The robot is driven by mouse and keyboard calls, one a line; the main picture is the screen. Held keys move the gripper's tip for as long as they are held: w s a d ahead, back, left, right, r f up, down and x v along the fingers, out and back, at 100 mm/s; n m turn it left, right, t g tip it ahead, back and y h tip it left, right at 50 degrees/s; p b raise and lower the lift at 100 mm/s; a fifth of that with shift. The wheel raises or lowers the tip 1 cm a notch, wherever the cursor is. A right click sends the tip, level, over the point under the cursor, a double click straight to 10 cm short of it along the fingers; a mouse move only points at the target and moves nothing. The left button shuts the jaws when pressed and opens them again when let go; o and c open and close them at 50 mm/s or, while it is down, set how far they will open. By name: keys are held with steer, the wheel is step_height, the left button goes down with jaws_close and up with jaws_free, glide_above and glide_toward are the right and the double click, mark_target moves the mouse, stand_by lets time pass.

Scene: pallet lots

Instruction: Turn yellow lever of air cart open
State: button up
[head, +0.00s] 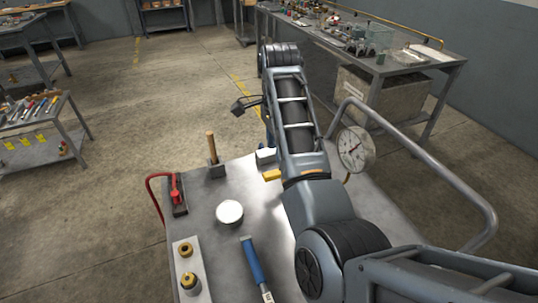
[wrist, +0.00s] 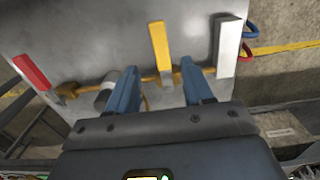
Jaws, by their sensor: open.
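In the wrist view, the yellow lever (wrist: 159,42) is a flat bar on a brass pipe, running up the picture across the grey cart face (wrist: 95,35). In the head view my arm hides the gripper and most of the levers.
The cart top (head: 210,270) holds a white round lid (head: 229,212), a blue-handled tool (head: 252,262), brass fittings (head: 187,250) and a wooden-handled tool (head: 212,147). A pressure gauge (head: 355,149) and the cart's rail (head: 440,170) are right of my arm.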

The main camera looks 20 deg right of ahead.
mark_target(276, 172)
step_height(276, 172, down, 3)
steer(key=shift+f+b, duration=0.15)
steer(key=shift+b, duration=0.85)
steer(key=shift+f+p, duration=0.4)
steer(key=shift+p, duration=0.05)
steer(key=shift+f, duration=1.8)
steer(key=shift+c, duration=0.4)
jaws_close()
